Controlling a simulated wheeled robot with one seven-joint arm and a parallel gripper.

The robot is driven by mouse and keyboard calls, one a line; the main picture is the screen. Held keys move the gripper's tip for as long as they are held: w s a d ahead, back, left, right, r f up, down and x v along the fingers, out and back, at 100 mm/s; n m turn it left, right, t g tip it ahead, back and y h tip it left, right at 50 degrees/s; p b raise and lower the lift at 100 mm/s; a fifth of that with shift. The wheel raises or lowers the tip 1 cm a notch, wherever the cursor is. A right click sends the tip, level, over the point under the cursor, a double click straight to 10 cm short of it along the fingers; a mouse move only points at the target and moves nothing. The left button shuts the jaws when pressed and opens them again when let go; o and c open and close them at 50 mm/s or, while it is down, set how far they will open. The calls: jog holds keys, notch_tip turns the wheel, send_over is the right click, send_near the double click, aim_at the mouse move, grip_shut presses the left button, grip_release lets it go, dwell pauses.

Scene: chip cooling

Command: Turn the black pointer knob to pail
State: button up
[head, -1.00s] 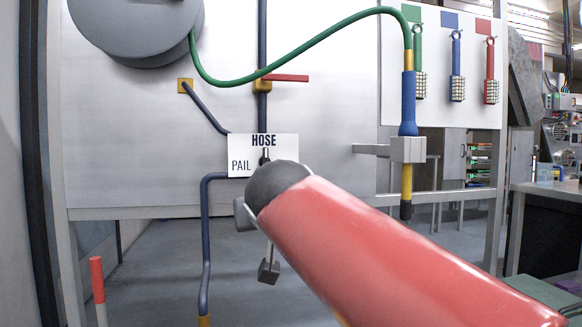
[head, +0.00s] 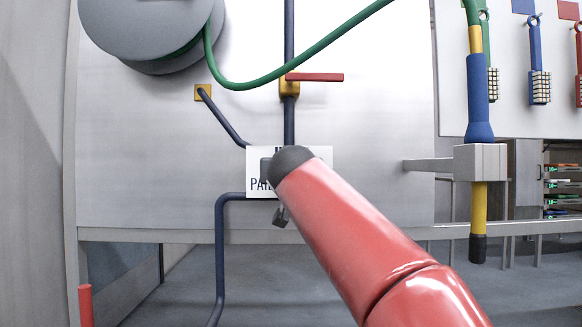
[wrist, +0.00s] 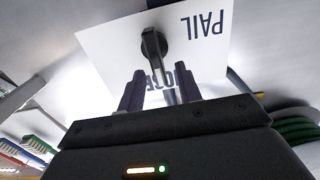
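The black pointer knob (wrist: 152,44) sits on a white plate (wrist: 100,45) lettered PAIL and HOSE, which appears upside down in the wrist view. Its pointer is turned toward the word HOSE, which it partly covers. My gripper (wrist: 158,73) is open, with one dark finger on each side of the pointer's end. A gap shows on the left; whether the right finger touches the pointer is unclear.
Blue pipes (head: 219,255) run beside the plate. A red-handled valve (head: 289,84) is above it, under a green hose (head: 330,50). A grey bracket (head: 482,163) holding the hose nozzle juts out at right. A grey drum (head: 150,30) is at upper left.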

jog(key=shift+w, duration=0.65)
grip_shut()
jog(key=shift+n, duration=0.3)
jog(key=shift+a+f+n+p, duration=0.4)
jog(key=shift+f+n+p, duration=0.1)
jog(key=shift+n, duration=2.35)
jog(key=shift+a+f+n+p, duration=0.35)
jog(key=shift+a+n+p, duration=0.1)
jog(key=shift+n, duration=2.45)
jog(key=shift+a+f+n+p, duration=0.4)
jog(key=shift+f+n+p, duration=0.1)
jog(key=shift+n, duration=2.35)
